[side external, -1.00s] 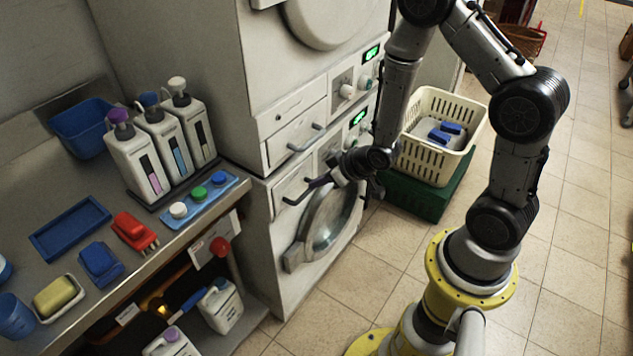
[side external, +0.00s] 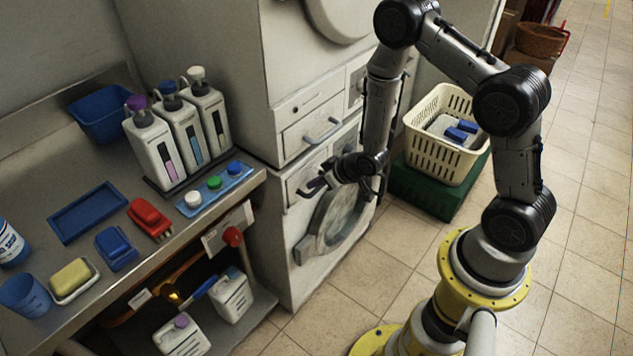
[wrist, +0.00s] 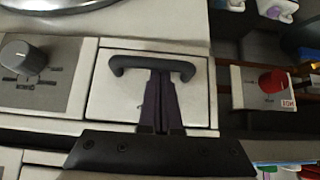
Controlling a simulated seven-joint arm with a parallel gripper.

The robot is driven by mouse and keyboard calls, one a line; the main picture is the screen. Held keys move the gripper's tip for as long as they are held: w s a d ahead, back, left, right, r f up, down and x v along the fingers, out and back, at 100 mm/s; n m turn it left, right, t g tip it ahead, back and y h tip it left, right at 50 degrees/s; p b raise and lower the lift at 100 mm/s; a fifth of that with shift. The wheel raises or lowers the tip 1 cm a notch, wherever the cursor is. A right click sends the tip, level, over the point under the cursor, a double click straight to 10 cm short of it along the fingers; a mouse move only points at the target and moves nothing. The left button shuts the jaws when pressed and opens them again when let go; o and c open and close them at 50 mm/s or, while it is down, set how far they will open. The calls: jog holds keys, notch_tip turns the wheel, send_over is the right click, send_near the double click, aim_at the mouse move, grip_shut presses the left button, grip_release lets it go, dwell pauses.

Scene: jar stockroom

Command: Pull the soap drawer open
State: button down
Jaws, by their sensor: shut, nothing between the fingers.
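The lower washing machine has a pale drawer front (wrist: 103,97) with a dark bar handle (wrist: 188,70), seen close in the wrist view. It looks flush with the panel. In the side view this drawer (side external: 288,184) is at the machine's upper left, partly behind my gripper. My gripper (wrist: 160,78) is shut and empty. Its dark fingers lie side by side with their tips at the middle of the handle bar. I cannot tell whether they touch it or are hooked behind it. In the side view my gripper (side external: 315,186) is at the handle.
Another drawer with a grey handle (side external: 322,131) is just above. The round door (side external: 335,222) is below. A counter (side external: 165,255) with bottles and brushes stands left. A cream laundry basket (side external: 432,160) on a green crate (side external: 425,188) stands right of the machine.

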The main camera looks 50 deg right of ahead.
jog(key=s, duration=1.6)
jog(key=shift+s, duration=0.3)
